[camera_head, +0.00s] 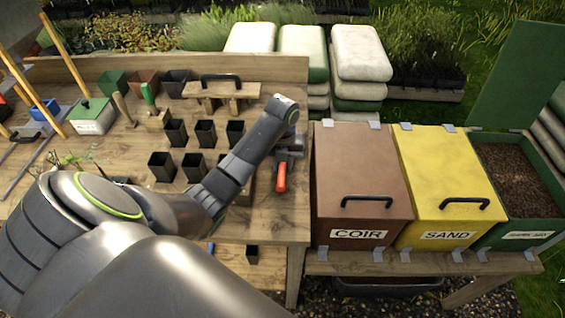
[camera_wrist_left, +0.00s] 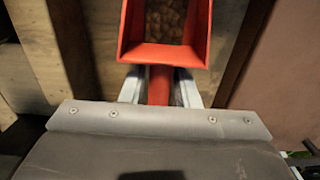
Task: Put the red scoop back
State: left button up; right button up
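The red scoop (camera_head: 281,177) is at the right edge of the wooden potting bench in the head view, beside the brown COIR bin. My left gripper (camera_head: 289,156) is at the scoop; my forearm reaches over the bench from the left. In the left wrist view the gripper's pale fingers (camera_wrist_left: 160,90) stand on both sides of the scoop's red handle and appear closed on it. The scoop's open red body (camera_wrist_left: 164,52) extends beyond the fingertips, with a brown grainy texture inside its rim; I cannot tell whether that is material or ground behind. My right gripper is not in view.
The closed COIR bin (camera_head: 358,175) and closed yellow SAND bin (camera_head: 447,178) stand to the right. A green bin (camera_head: 545,222) beyond them is open, showing brown material. Several black pots (camera_head: 205,133) and a wooden rack with a black handle (camera_head: 222,88) stand on the bench (camera_head: 275,225).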

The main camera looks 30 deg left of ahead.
pick_arm(q)
jog(key=shift+o, duration=1)
jog(key=shift+r, duration=0.6)
notch_tip(320, 180, up, 4)
jog(key=shift+f+p, duration=0.1)
jog(key=shift+p, duration=0.3)
notch_tip(320, 180, up, 6)
jog(key=p, duration=0.5)
jog(key=shift+f, duration=0.25)
jog(key=shift+r+p, duration=0.95)
jog(key=shift+p, duration=0.1)
